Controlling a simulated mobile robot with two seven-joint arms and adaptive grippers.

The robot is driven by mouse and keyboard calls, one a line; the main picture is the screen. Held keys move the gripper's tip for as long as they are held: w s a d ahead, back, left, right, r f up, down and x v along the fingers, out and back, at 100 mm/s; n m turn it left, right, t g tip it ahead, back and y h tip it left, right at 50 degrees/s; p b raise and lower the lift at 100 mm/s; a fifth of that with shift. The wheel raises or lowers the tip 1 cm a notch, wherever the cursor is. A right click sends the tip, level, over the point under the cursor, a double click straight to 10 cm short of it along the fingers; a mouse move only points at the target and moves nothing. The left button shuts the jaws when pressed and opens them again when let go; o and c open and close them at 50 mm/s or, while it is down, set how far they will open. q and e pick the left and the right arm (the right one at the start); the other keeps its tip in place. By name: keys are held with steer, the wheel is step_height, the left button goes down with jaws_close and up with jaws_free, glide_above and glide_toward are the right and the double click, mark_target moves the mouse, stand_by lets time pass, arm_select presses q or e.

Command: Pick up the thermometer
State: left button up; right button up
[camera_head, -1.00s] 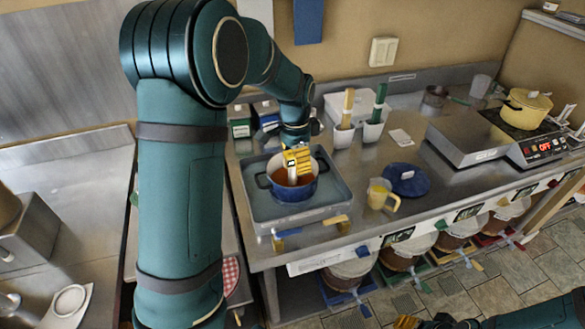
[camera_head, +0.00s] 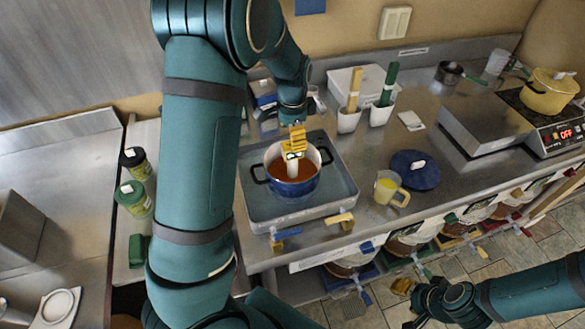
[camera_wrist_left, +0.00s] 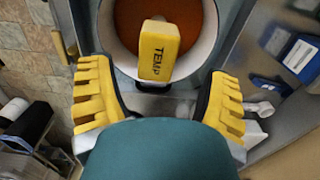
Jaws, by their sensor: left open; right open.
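In the head view the blue pot (camera_head: 292,187) sits in a grey tray, with the thermometer's pale lower part (camera_head: 292,167) in the liquid. My left gripper (camera_head: 296,141) is above the pot. In the left wrist view its yellow fingers (camera_wrist_left: 158,78) are spread on both sides of the thermometer, with gaps. My right gripper (camera_head: 405,288) is open and empty, low at the right, off the counter.
The tray (camera_head: 253,205) has taps at its front. A yellow-filled jug (camera_head: 388,189) and a dark blue lid (camera_head: 415,172) lie to the right. White holders (camera_head: 348,121) stand behind. A yellow pot (camera_head: 550,92) is at far right. Buckets (camera_head: 345,259) stand below the counter.

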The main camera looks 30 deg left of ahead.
mark_target(293, 154)
arm_select(q)
steer(key=shift+s+f, duration=0.15)
steer(key=shift+f, duration=3.35)
steer(key=shift+d, duration=0.1)
jaws_close()
